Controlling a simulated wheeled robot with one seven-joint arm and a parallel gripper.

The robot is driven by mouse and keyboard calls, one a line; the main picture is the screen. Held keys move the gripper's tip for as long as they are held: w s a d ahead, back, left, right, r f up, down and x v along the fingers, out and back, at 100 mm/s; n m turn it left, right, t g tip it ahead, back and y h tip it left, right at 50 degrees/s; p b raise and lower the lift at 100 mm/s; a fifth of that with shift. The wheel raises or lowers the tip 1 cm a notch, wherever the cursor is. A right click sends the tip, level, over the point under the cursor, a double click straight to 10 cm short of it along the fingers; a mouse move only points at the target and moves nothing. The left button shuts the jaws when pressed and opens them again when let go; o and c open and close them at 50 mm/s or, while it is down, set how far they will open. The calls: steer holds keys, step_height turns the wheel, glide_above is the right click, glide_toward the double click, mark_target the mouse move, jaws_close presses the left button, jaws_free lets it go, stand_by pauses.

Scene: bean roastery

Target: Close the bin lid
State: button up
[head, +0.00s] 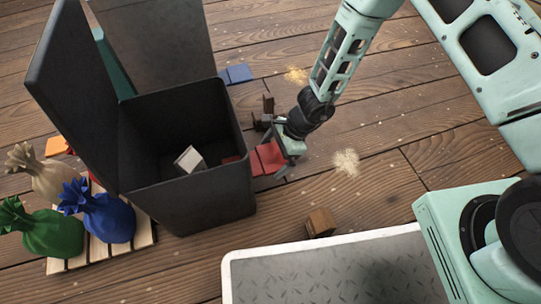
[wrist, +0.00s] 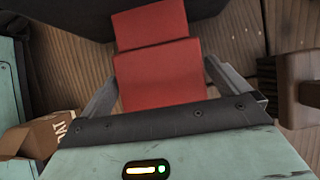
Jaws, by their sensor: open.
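The dark bin (head: 205,200) stands on the plank floor left of centre in the head view. Its lid (head: 75,90) stands up, tilted outward, along the bin's left edge, so the top is open. A pale block (head: 190,159) lies inside. My gripper (head: 276,150) is low beside the bin's right side, away from the lid. It is open, its fingers (wrist: 160,85) on either side of a red piece (wrist: 160,75) in the wrist view. I cannot tell whether the red piece belongs to the bin. The lid is not recognisable in the wrist view.
Green (head: 52,232), blue (head: 105,215) and beige (head: 40,170) sacks sit around a pallet (head: 142,232) left of the bin. A dark upright panel (head: 160,45) stands behind it. A brown block (head: 320,222) and a blue piece (head: 238,74) lie on the floor.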

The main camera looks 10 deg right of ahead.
steer(key=p+v, duration=0.9)
steer(key=v, duration=0.6)
steer(key=shift+r, duration=0.25)
steer(key=shift+d, duration=0.1)
